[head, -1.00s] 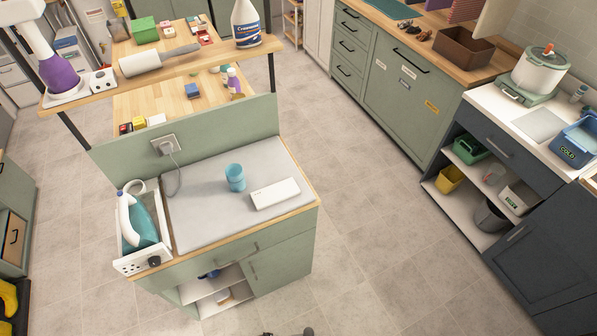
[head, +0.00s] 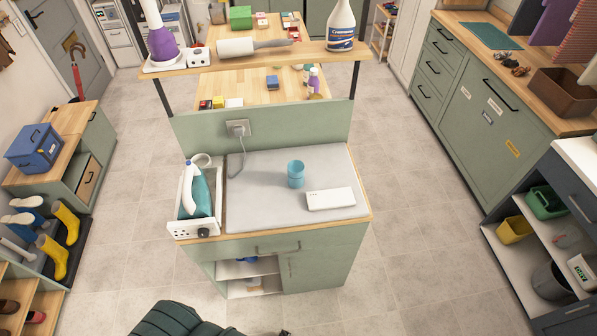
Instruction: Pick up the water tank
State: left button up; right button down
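Nothing in view is plainly marked as the water tank. A steam iron with a teal body and white handle (head: 202,193) sits in a white holder (head: 193,230) at the left end of the green counter's grey pad (head: 255,203). A blue ribbed cup (head: 296,174) stands upright on the pad. A flat white box (head: 331,199) lies to its right. Neither gripper can be made out.
A shelf (head: 270,53) above the counter holds a purple-based white appliance, a lint roller and a white bottle (head: 341,25). A dark quilted object (head: 185,319) is at the bottom edge. Boots stand at left. Floor (head: 410,230) is clear right of the counter.

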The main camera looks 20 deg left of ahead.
aim_at(296, 169)
jog(key=u, duration=0.3)
jog(key=i+l+u, duration=0.1)
jog(key=l+u, duration=0.3)
jog(key=i+l+u, duration=0.1)
jog(key=u, duration=0.3)
jog(key=l+u, duration=0.45)
